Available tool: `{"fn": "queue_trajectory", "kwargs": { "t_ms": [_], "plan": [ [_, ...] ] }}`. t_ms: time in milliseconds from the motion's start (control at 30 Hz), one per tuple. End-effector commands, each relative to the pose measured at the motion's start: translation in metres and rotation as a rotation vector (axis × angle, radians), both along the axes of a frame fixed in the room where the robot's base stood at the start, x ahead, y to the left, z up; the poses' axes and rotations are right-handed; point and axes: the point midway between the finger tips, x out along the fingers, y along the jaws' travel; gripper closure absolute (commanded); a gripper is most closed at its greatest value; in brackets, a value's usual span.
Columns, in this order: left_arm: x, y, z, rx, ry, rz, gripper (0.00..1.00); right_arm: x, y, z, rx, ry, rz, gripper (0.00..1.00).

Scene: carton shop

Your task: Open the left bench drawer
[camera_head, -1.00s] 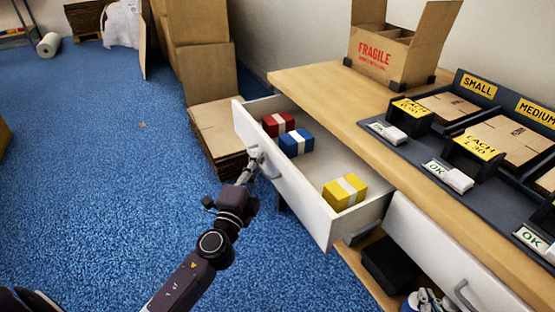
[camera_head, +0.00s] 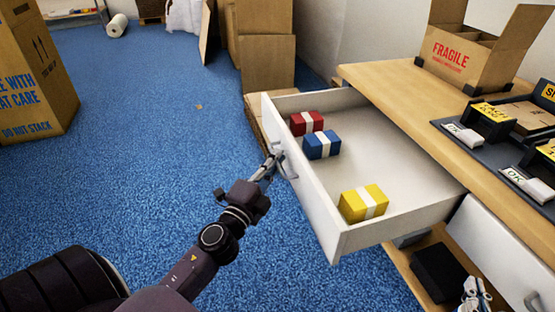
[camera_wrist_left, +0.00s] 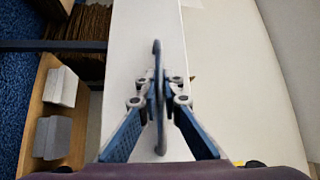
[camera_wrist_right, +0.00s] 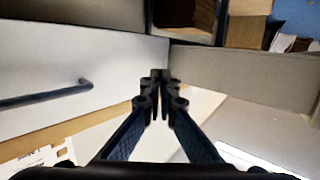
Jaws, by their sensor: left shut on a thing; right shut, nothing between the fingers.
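The left bench drawer (camera_head: 310,200) stands far out from the bench in the head view. It holds a red block (camera_head: 307,122), a blue block (camera_head: 322,145) and a yellow block (camera_head: 352,207), each with a white band. My left gripper (camera_head: 274,160) is shut on the drawer's handle (camera_head: 288,170) at the front panel. In the left wrist view the fingers (camera_wrist_left: 159,90) close around the handle bar (camera_wrist_left: 157,60). My right gripper (camera_wrist_right: 158,90) is shut and empty in the right wrist view, near a white panel with a dark handle (camera_wrist_right: 50,96).
The bench top (camera_head: 400,95) carries a FRAGILE carton (camera_head: 455,50) and labelled trays. A second drawer (camera_head: 500,255) at the right is shut. Flat cardboard (camera_head: 268,65) stands behind the open drawer. A large carton (camera_head: 35,75) stands at the left. Blue floor is clear between.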

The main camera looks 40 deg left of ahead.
Motion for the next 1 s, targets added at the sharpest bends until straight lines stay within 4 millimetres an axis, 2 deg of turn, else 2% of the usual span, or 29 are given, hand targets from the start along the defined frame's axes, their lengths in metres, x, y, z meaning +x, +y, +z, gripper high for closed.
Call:
{"fn": "queue_trajectory", "kwargs": {
  "t_ms": [167,200,267,633,767,1000],
  "plan": [
    [0.0,-0.001,-0.002,-0.002,0.003,-0.003,1.0,0.0,0.0,0.0,0.0,0.0,0.0,1.0],
    [0.0,-0.001,-0.002,-0.002,0.003,-0.003,0.93,0.0,0.0,0.0,0.0,0.0,0.0,1.0],
    [0.0,-0.001,-0.002,-0.002,0.003,-0.003,0.86,0.0,0.0,0.0,0.0,0.0,0.0,1.0],
    [-0.005,-0.001,-0.002,-0.003,0.002,0.0,0.86,0.0,0.001,0.0,0.0,0.0,0.002,1.0],
    [-0.02,-0.003,-0.005,-0.007,0.003,0.002,0.86,0.0,0.0,0.0,0.0,0.001,0.001,1.0],
    [-0.059,-0.008,-0.01,-0.008,0.003,0.002,0.86,0.0,0.0,0.0,0.0,0.001,0.001,1.0]
  ]
}}
